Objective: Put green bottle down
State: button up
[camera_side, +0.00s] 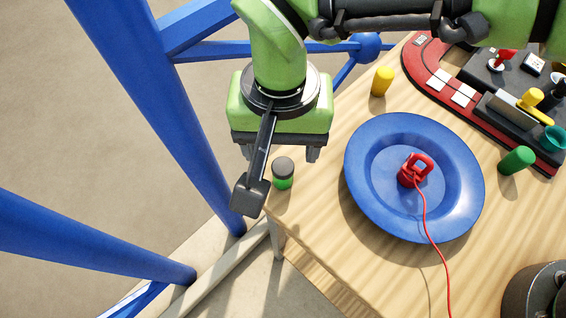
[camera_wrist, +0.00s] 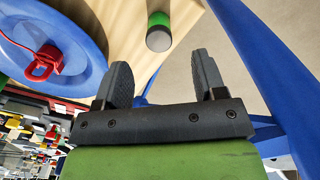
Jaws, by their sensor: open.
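A small green bottle with a dark grey cap (camera_side: 283,173) stands near the left edge of the wooden table. It also shows in the wrist view (camera_wrist: 159,33), ahead of the fingertips and clear of them. My gripper (camera_side: 280,153) is open and empty, with its fingers above and behind the bottle in the side view. In the wrist view its two dark fingers (camera_wrist: 162,68) are spread apart with nothing between them.
A blue plate (camera_side: 365,200) holds a red padlock-like object (camera_side: 411,172) with a red cord. A black and red panel (camera_side: 440,85) fills the back right. Blue frame bars (camera_side: 170,130) stand left of the table.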

aim_at(283, 166)
notch_tip(283, 166, down, 8)
jog(key=shift+w+d+f, duration=0.1)
jog(key=shift+f, duration=0.15)
jog(key=c, duration=1.1)
jog(key=shift+r, duration=0.15)
